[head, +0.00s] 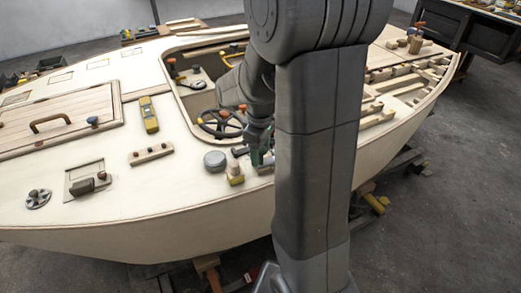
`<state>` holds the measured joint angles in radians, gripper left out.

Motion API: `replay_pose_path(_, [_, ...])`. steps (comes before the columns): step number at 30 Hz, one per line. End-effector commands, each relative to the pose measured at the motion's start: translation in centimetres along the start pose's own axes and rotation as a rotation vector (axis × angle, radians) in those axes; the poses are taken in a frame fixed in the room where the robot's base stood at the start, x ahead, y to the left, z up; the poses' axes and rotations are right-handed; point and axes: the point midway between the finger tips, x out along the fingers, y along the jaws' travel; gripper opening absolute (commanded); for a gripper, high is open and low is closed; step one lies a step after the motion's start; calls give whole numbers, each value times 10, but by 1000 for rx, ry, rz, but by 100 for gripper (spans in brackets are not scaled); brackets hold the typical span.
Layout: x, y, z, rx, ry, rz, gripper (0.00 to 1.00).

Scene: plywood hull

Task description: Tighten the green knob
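A small green part, which looks like the green knob (256,158), shows on the near side deck of the plywood hull, just left of my column. My gripper (258,147) points down at it from above, at the end of my dark grey arm. The gripper and the green part overlap in the view, and most of the knob is hidden. I cannot tell whether the fingers touch it or are closed around it.
A black steering wheel (221,123) stands in the cockpit behind. My column hides deck to the right.

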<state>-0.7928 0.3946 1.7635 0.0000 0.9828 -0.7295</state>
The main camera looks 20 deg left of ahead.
Motion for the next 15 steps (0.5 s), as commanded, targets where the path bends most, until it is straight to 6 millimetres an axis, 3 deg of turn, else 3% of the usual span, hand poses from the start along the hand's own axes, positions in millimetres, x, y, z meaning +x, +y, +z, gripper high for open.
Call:
replay_pose_path(8, [-3, 0, 0, -1, 0, 0, 52])
replay_pose_path(11, [-13, 0, 0, -1, 2, 2, 52])
replay_pose_path(15, [-41, 1, -1, -1, 4, 4, 52])
